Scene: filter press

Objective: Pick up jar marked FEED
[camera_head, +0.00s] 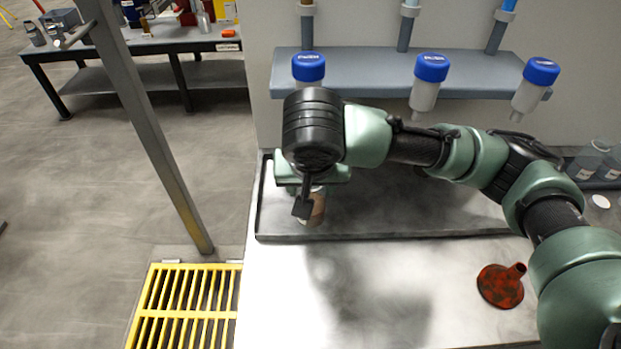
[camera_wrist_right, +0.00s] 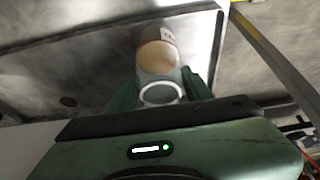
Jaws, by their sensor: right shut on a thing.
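A jar (camera_head: 316,208) with brownish contents stands at the left end of the shallow metal tray (camera_head: 400,233), mostly hidden under my right gripper (camera_head: 311,188). In the right wrist view the jar (camera_wrist_right: 158,58) is a clear, open-topped vessel with a tan lower part and a small label too small to read. My right gripper (camera_wrist_right: 160,90) is shut on the jar, one green finger on each side. I cannot tell whether the jar touches the tray floor. My left gripper is not in view.
Blue-capped dispensers (camera_head: 432,68) hang from a grey shelf (camera_head: 380,76) above the tray. A red-brown funnel (camera_head: 500,286) lies at the right front. Clear beakers (camera_head: 590,160) stand far right. A grey post (camera_head: 160,140) and yellow grating (camera_head: 185,305) are left. The front counter is mostly clear.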

